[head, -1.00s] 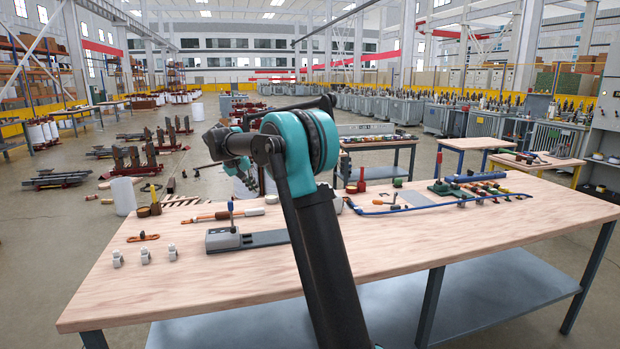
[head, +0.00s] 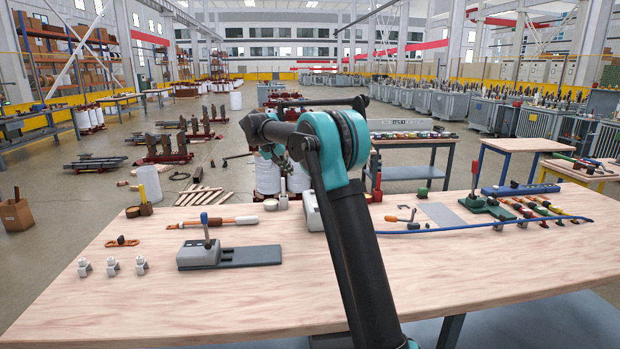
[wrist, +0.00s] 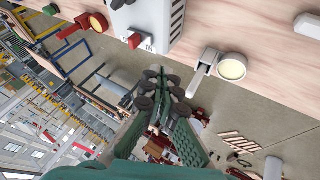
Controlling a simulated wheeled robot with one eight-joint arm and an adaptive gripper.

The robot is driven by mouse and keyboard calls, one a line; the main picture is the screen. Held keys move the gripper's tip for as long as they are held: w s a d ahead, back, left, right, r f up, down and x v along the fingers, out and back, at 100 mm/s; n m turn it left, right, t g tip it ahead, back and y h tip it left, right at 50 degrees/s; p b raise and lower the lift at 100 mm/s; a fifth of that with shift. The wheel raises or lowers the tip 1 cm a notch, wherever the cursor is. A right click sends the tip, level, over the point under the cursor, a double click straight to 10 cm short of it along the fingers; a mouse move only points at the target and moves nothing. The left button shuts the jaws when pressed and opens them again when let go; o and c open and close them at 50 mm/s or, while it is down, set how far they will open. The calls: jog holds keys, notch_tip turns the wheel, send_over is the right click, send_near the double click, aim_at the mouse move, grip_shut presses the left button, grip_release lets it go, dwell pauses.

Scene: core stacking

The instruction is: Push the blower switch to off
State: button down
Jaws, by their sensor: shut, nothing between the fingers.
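The blower appears to be the pale box with dark vent slots (wrist: 158,18) at the top of the wrist view. A small red switch (wrist: 135,41) sits on its near face, beside a white patch with lettering that seems to read "ON". In the head view the pale box (head: 311,212) is mostly hidden behind my arm. My gripper (wrist: 163,82) is shut and empty. In the wrist view its tips show below the switch, against the floor, apart from the box. In the head view the fingertips cannot be made out clearly.
A cream round piece with a grey lever (wrist: 231,67) and a red-handled piece (wrist: 97,22) flank the box in the wrist view. A grey lever fixture (head: 200,254) and a blue cable (head: 440,229) lie on the wooden table (head: 250,300). The front tabletop is clear.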

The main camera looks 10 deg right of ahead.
jog(key=x, duration=0.3)
jog(key=d+x, duration=0.1)
jog(key=x, duration=0.3)
jog(key=d+r+x, duration=0.1)
jog(key=x, duration=0.3)
jog(key=shift+s+d, duration=0.15)
jog(key=shift+s, duration=0.1)
jog(key=shift+d+r, duration=0.1)
jog(key=shift+d, duration=0.4)
jog(key=shift+d, duration=1.9)
